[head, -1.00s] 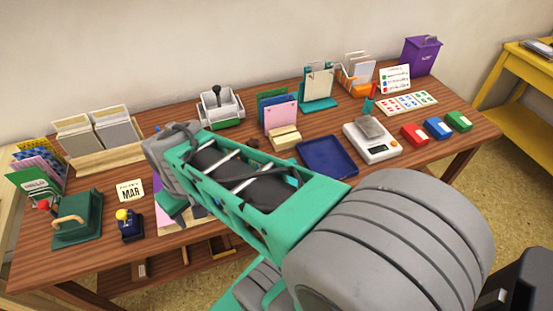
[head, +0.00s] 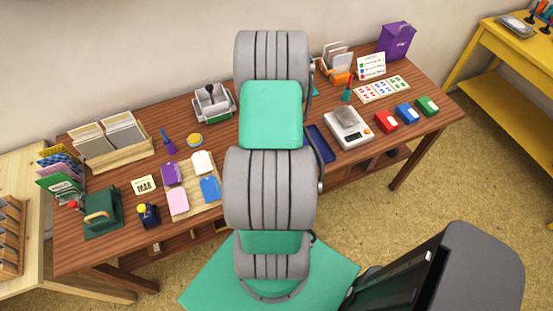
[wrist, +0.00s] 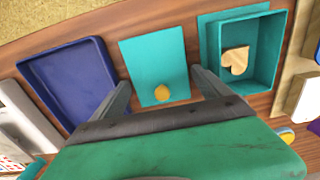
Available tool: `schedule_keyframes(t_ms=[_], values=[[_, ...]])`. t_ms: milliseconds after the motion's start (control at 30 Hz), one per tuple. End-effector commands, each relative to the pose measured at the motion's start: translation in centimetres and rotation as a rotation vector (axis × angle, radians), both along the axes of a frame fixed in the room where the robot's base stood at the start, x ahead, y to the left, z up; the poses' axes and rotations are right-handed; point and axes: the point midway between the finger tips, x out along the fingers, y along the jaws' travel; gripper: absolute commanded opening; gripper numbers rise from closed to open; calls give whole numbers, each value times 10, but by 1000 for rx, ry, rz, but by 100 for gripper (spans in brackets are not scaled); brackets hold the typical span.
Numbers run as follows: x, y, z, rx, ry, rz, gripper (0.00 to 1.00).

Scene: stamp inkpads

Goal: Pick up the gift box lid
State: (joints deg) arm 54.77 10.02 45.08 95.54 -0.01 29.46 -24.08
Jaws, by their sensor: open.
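The gift box lid (wrist: 150,55) is a flat teal panel with a round yellow piece near its close edge, seen in the wrist view. My gripper (wrist: 160,78) is open, with one finger on each side of the lid's near part. No grip on the lid shows, and I cannot tell the gap in height. An open teal box (wrist: 270,75) with a wooden heart (wrist: 235,60) inside is right of the lid. In the head view my arm hides the lid, the box and my gripper.
A dark blue tray (wrist: 65,75) is close left of the lid; it shows partly in the head view (head: 321,143). A scale (head: 347,130) stands beyond it. Tags on a board (head: 207,213) lie left of my arm. A dark green press (head: 103,215) stands further left.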

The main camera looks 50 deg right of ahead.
Motion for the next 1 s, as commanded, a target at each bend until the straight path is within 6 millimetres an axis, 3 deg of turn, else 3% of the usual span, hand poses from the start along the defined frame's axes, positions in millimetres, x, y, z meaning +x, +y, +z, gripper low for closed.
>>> schedule_keyframes(t_ms=[233,833,1000], values=[[1,0,-4,-2,-1,0,86],[1,0,-3,-2,-1,0,37],[1,0,-3,-2,-1,0,37]])
